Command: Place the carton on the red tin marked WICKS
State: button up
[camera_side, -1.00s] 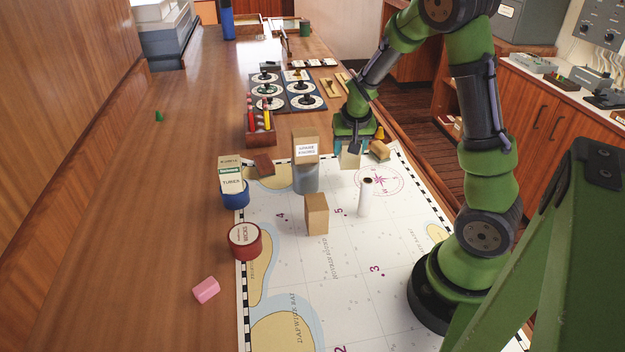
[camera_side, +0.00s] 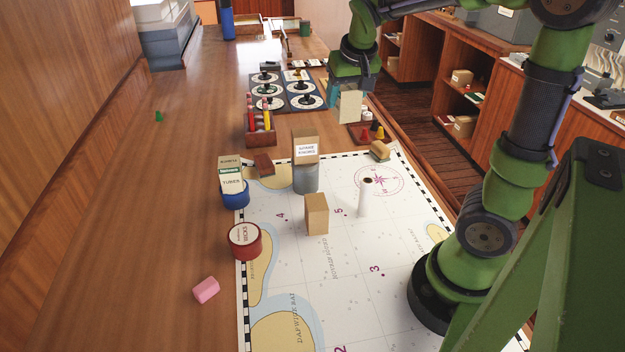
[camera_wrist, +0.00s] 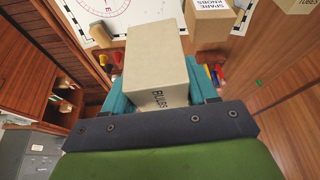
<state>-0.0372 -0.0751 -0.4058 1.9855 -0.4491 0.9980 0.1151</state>
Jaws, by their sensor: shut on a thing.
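My gripper (camera_side: 346,92) is shut on a cream carton (camera_side: 350,106) and holds it in the air beyond the far edge of the chart. In the wrist view the carton (camera_wrist: 157,62) sits between the teal fingers, with BULBS printed on it. The red tin marked WICKS (camera_side: 245,241) stands upright on the left edge of the chart, nearer the side camera, with nothing on its white top. My gripper is well behind and to the right of this tin. The tin does not show in the wrist view.
A blue tin (camera_side: 235,194) bears a TUBES carton (camera_side: 231,174). A grey tin (camera_side: 306,179) bears a SPARE KNOBS carton (camera_side: 306,148). A tan block (camera_side: 316,214) and a white cylinder (camera_side: 362,197) stand on the chart (camera_side: 300,255). A pink block (camera_side: 206,290) lies left.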

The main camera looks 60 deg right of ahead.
jog(key=s+a+n+y, duration=0.35)
jog(key=a+n, duration=0.45)
jog(key=a, duration=0.4)
jog(key=s+a+n+y, duration=0.3)
jog(key=s+a+n, duration=0.2)
jog(key=a+n, duration=0.6)
jog(key=m, duration=0.2)
send_near(229, 235)
jog(key=shift+w+a+h, duration=0.25)
jog(key=shift+a, duration=0.4)
jog(key=shift+d+x, duration=0.2)
jog(key=shift+x, duration=0.65)
jog(key=shift+d+x, duration=0.15)
jog(key=shift+x, duration=0.7)
jog(key=shift+s+f, duration=0.15)
jog(key=shift+f, duration=0.05)
jog(key=o, duration=1.1)
jog(key=shift+f, duration=0.1)
